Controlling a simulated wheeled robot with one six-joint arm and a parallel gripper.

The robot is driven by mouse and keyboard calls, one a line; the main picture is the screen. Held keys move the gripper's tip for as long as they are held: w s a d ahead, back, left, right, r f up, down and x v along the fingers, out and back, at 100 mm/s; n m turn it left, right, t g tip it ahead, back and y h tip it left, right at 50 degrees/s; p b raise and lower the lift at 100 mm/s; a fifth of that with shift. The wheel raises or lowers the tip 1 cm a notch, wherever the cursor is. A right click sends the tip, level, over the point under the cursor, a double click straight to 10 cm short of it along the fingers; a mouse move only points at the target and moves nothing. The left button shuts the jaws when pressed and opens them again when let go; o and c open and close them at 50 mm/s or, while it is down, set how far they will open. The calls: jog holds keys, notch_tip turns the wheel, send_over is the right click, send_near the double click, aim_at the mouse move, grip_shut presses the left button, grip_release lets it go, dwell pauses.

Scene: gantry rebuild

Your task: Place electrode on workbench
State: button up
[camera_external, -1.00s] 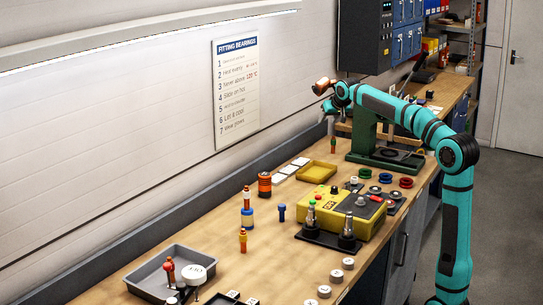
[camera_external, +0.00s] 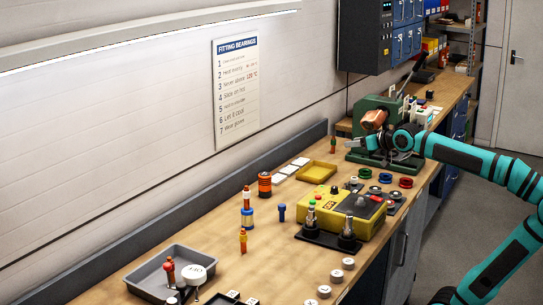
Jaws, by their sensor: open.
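I cannot tell for certain which thing is the electrode. The workbench (camera_external: 215,232) runs from the near left to the back right, with many small parts on its top. My gripper (camera_external: 364,144) is small in view, low over the far part of the bench, in front of the green press-like stand (camera_external: 372,104). Its jaws are open, and I see nothing clearly between them. A copper-coloured cylinder (camera_external: 374,119) shows just above the jaws, at the wrist; how it is attached is unclear. The arm hides part of the stand and its base.
A yellow box (camera_external: 345,205) stands mid-bench beside a black plate with upright metal posts (camera_external: 348,236). A grey tray (camera_external: 150,284), a yellow tray (camera_external: 319,171), an orange-black cylinder (camera_external: 264,185) and coloured rings (camera_external: 406,183) lie around. Bare wood shows at the near middle.

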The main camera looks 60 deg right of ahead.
jog(key=s+a+f+n+t+y, duration=0.1)
jog(key=s+a+f, duration=0.2)
jog(key=s, duration=0.3)
jog(key=s+a+f+n+t+y, duration=0.1)
jog(key=s+a+f+t, duration=0.1)
jog(key=s, duration=0.5)
jog(key=shift+s+a+f, duration=0.2)
jog(key=shift+a+f, duration=0.35)
jog(key=shift+a, duration=0.3)
